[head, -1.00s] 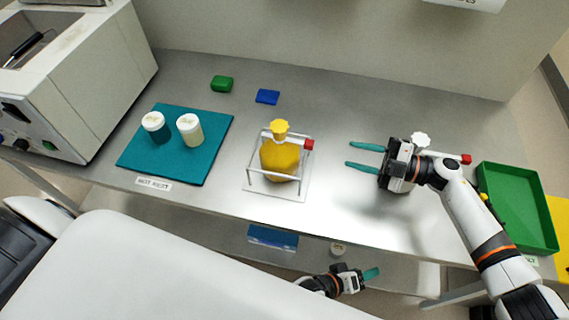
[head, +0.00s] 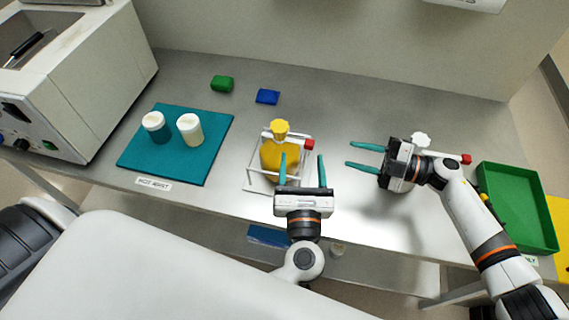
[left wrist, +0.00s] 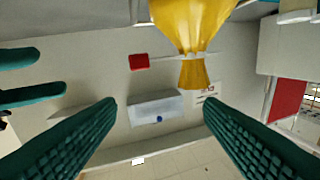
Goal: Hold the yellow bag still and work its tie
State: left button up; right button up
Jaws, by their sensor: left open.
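The yellow bag (head: 279,150) stands upright in a clear, white-edged frame (head: 250,180) on the bench, its gathered neck and top (head: 280,128) above the frame. In the left wrist view, the bag's body (left wrist: 192,20) is at the top and its pinched neck points down, with a red block (left wrist: 139,62) beside it. My left gripper (head: 302,168) is open and empty, in front of the frame, its fingers partly covering the bag's lower right. My right gripper (head: 365,157) is open and empty, to the right of the frame, fingers pointing left.
A teal mat (head: 210,135) with two white-lidded jars (head: 190,129) lies left. Green (head: 222,84) and blue (head: 267,96) blocks lie behind. A white knob and red-ended bar are partly hidden behind my right arm. A green tray (head: 520,205) sits right.

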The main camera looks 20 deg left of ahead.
aim_at(279, 123)
pick_arm(q)
jog(key=w+a+n, duration=0.1)
jog(key=w+a, duration=0.3)
jog(key=w+a+n+g+y, duration=0.1)
jog(key=w+a, duration=0.4)
jog(key=shift+w+a+f+g, duration=0.1)
jog(key=shift+w+a+g, duration=0.05)
jog(key=shift+g, duration=0.15)
jog(key=c, duration=1.3)
